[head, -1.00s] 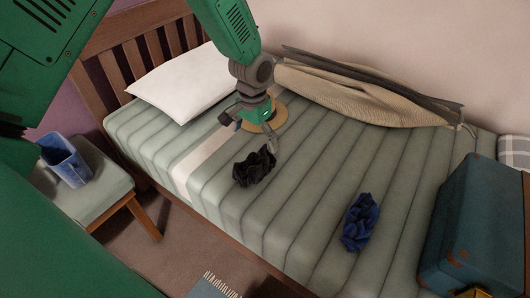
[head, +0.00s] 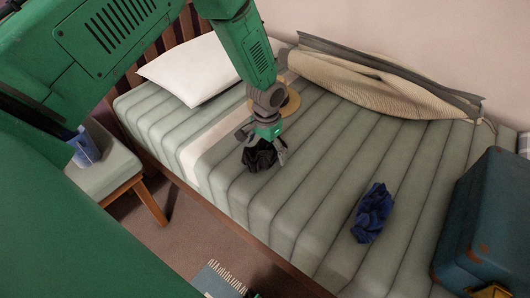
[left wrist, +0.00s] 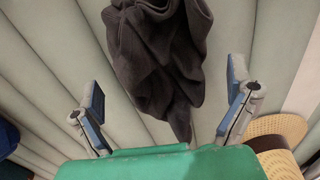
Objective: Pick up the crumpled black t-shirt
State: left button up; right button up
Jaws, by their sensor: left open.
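The crumpled black t-shirt (head: 259,157) lies on the bed's striped green-grey cover. In the left wrist view the black t-shirt (left wrist: 160,55) hangs into the space between the two fingers as seen, looking dark grey. My left gripper (head: 266,150) is open right over the shirt, its fingers to either side of the cloth. It also shows in the left wrist view (left wrist: 164,108), with clear gaps between each finger and the cloth. The gripper hides part of the shirt in the head view. My right gripper is not in view.
A crumpled dark blue cloth (head: 372,212) lies farther right on the bed (head: 310,205). A straw hat (head: 289,101) lies behind my gripper, with a white pillow (head: 192,70) and a beige bag (head: 370,82) near. A blue case (head: 487,220) is at the right.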

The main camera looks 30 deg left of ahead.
pick_arm(q)
jog(key=shift+f, duration=0.5)
jog(key=c, duration=1.4)
jog(key=shift+r, duration=0.1)
